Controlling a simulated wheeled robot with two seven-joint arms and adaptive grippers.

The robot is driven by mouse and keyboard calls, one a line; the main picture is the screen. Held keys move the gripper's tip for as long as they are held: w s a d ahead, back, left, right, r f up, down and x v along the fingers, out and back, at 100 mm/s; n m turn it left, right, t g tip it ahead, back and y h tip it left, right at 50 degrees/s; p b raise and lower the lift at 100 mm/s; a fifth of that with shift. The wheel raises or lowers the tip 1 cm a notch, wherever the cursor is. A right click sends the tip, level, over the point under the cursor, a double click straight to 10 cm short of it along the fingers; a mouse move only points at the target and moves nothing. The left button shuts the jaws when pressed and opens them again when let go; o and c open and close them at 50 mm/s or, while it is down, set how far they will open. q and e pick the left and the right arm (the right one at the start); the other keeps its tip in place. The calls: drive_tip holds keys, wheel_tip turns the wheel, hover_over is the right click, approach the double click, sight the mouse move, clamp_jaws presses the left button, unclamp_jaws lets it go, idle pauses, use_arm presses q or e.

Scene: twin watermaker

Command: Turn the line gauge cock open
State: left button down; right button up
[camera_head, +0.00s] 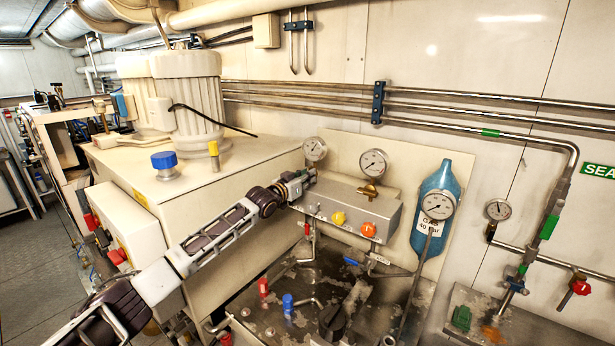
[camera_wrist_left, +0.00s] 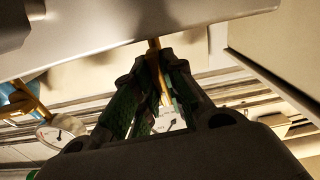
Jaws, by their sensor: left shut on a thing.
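My left gripper (camera_head: 304,180) reaches in from the left to the left end of the grey gauge block (camera_head: 345,207), just under the left round gauge (camera_head: 315,149). In the left wrist view its two dark fingers (camera_wrist_left: 160,75) are closed around a narrow brass cock handle (camera_wrist_left: 154,58), with a white gauge dial (camera_wrist_left: 172,118) behind them. In the head view the fingers hide this cock. A second brass cock (camera_head: 369,190) sits under the right gauge (camera_head: 374,163) on the same block; no gripper touches it. My right gripper is not in view.
A yellow knob (camera_head: 338,218) and an orange-red knob (camera_head: 369,229) sit on the block's front. A blue cylinder (camera_head: 436,190) with a gauge stands to the right. A cream cabinet (camera_head: 215,200) is behind my left arm. Pipes run along the wall.

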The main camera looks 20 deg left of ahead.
use_arm(q)
drive_tip(key=shift+f+m, duration=0.15)
drive_tip(key=shift+m, duration=0.25)
drive_tip(key=c, duration=1.5)
unclamp_jaws()
drive_tip(key=shift+s+a, duration=0.1)
drive_tip(key=shift+s, duration=0.05)
drive_tip(key=v, duration=1.1)
drive_tip(key=shift+s+a, duration=0.1)
drive_tip(key=shift+s, duration=0.2)
